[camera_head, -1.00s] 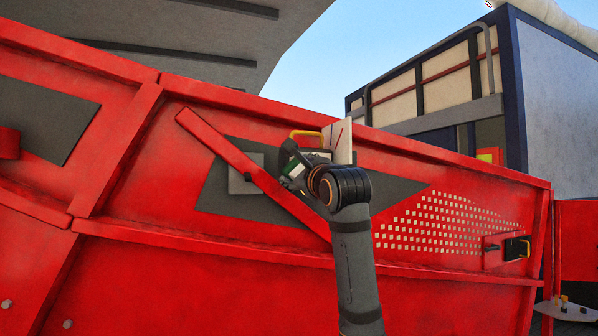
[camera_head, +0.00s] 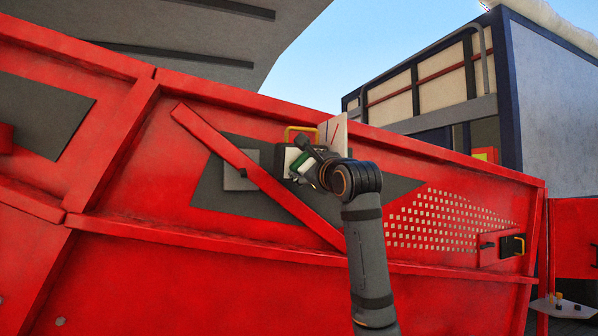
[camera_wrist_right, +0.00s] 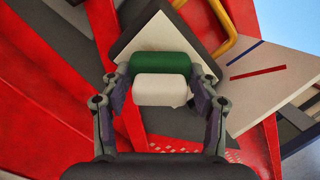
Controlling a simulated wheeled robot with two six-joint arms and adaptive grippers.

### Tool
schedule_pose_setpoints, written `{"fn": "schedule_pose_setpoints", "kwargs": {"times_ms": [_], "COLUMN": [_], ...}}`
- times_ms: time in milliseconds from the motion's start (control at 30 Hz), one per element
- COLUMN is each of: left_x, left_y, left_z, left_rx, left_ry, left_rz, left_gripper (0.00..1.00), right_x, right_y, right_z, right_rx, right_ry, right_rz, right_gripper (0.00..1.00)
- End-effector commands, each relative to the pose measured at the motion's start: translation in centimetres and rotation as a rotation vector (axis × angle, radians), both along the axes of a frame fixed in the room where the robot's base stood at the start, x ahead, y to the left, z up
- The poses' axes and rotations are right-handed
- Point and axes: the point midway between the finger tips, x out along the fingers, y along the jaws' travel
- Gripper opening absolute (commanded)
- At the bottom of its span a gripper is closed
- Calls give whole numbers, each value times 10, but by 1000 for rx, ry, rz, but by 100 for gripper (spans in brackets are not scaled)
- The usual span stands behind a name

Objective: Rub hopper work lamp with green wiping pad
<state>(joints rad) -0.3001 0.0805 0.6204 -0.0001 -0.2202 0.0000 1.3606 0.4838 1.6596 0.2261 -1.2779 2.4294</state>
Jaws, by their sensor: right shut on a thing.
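The hopper work lamp, a dark box with a pale square face (camera_head: 291,155) and a yellow handle, sits on the red hopper side. In the right wrist view its pale face (camera_wrist_right: 155,38) is tilted, just beyond the pad. My right gripper (camera_head: 307,166) is in front of the lamp. In the wrist view it (camera_wrist_right: 160,92) is shut on the wiping pad, whose green part (camera_wrist_right: 160,64) faces the lamp and whose white part is nearer me. The pad's green (camera_head: 303,160) overlaps the lamp face; I cannot tell whether they touch. My left gripper is out of view.
A pale board (camera_head: 332,134) with red and blue lines stands right beside the lamp. A slanted red bar (camera_head: 235,155) crosses the dark panel left of it. Another black and yellow fitting (camera_head: 512,246) is at the far right. A small table (camera_head: 562,309) stands lower right.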

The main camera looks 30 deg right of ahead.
Motion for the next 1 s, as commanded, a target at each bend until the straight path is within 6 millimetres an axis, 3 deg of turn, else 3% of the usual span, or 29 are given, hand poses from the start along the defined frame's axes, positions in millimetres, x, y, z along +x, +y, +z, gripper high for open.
{"fn": "schedule_pose_setpoints", "kwargs": {"times_ms": [167,467,767,1000], "left_x": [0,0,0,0], "left_y": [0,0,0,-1], "left_z": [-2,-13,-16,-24], "left_rx": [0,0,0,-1], "left_ry": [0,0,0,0], "left_rz": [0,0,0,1], "left_gripper": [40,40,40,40], "right_x": [-1,-5,-6,-12], "right_y": [-4,-31,-40,-63], "right_z": [0,0,0,-1], "right_rx": [0,0,0,1], "right_ry": [0,1,0,1], "right_rz": [0,-1,-1,-3], "right_gripper": [35,35,35,35]}}
